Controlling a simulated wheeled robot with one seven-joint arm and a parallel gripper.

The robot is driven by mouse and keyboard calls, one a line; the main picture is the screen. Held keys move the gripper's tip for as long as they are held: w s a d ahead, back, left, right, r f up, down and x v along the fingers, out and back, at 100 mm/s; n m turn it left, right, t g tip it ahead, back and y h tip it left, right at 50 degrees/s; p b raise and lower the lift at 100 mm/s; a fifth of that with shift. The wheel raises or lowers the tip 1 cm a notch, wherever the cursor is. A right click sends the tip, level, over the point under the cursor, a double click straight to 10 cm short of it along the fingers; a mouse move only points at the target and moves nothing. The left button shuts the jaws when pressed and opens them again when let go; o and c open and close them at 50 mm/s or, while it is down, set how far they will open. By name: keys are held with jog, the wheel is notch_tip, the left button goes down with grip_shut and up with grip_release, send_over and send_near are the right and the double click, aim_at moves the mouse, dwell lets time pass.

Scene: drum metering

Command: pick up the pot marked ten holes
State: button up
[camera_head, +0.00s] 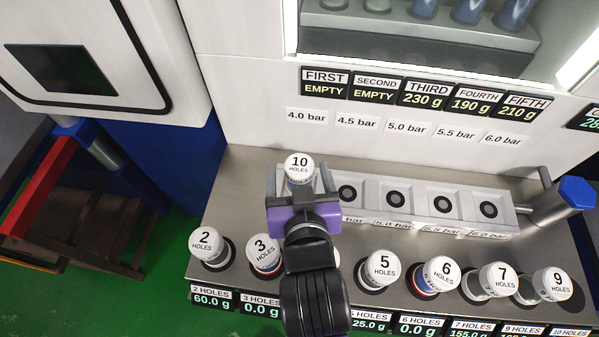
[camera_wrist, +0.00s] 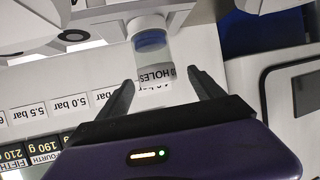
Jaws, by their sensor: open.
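The pot marked ten holes (camera_head: 299,167) has a white lid and a clear body with blue inside. It stands at the left end of the rear row of pressure stations, in front of the 4.0 bar label. My gripper (camera_head: 299,181) is open, with one finger on each side of the pot in the head view. In the wrist view the pot (camera_wrist: 151,45) is beyond and between the fingertips of my gripper (camera_wrist: 161,76), with gaps on both sides. The pot's base is hidden behind my gripper in the head view.
Pots marked 2 (camera_head: 205,241), 3 (camera_head: 264,252), 5 (camera_head: 379,270), 6 (camera_head: 436,273), 7 (camera_head: 499,280) and 9 (camera_head: 551,285) stand along the front edge. Several empty stations (camera_head: 395,199) lie right of my gripper. A blue-capped post (camera_head: 577,192) stands at right.

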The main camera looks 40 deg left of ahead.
aim_at(298, 158)
jog(key=shift+p+x, duration=0.65)
jog(key=shift+x, duration=2.1)
jog(key=shift+w+d, duration=0.1)
jog(key=shift+w, duration=0.05)
jog(key=shift+c, duration=0.3)
jog(key=shift+r, duration=0.1)
grip_shut()
